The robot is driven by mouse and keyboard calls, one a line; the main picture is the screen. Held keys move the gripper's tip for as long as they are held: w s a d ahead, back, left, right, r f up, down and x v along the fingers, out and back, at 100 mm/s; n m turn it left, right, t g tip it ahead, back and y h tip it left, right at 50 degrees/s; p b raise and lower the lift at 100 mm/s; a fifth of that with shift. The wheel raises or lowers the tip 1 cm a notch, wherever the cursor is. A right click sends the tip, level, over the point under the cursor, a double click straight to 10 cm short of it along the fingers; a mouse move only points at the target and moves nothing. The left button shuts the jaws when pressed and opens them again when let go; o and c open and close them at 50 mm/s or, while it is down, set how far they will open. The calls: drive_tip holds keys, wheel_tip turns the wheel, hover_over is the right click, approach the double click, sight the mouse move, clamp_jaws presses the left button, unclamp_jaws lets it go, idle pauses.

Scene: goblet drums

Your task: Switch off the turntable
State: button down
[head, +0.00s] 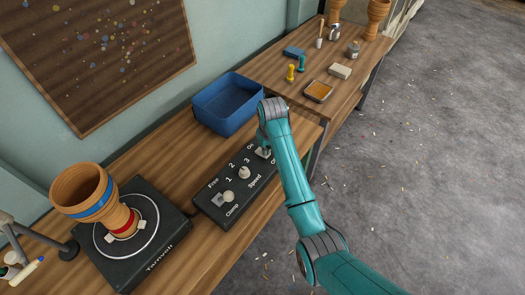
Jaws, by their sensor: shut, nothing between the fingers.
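The turntable (165,258) is a black box with a silver-ringed round plate at the lower left. A wooden goblet drum (78,185) with blue and red bands stands on the plate between small pale blocks. A black control panel (232,213) lies to its right. It has a clamp control (217,199), a speed knob (244,172) and, at the far right end, a pale switch (263,153) near the partly covered "On" label. My gripper (265,146) is shut over that end, mostly hidden by my arm. I cannot tell whether it touches the switch, or the switch's position.
An empty-looking blue bin (228,103) stands behind the panel. A second table (310,60) at the back holds stamps, a tray (318,91), a pale block (340,71) and more drums. A lamp-like stand (68,249) is at the left. Grey floor lies open at right.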

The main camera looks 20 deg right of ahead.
drive_tip(key=shift+f, duration=0.3)
drive_tip(key=shift+r, duration=3.5)
drive_tip(key=shift+s, duration=0.1)
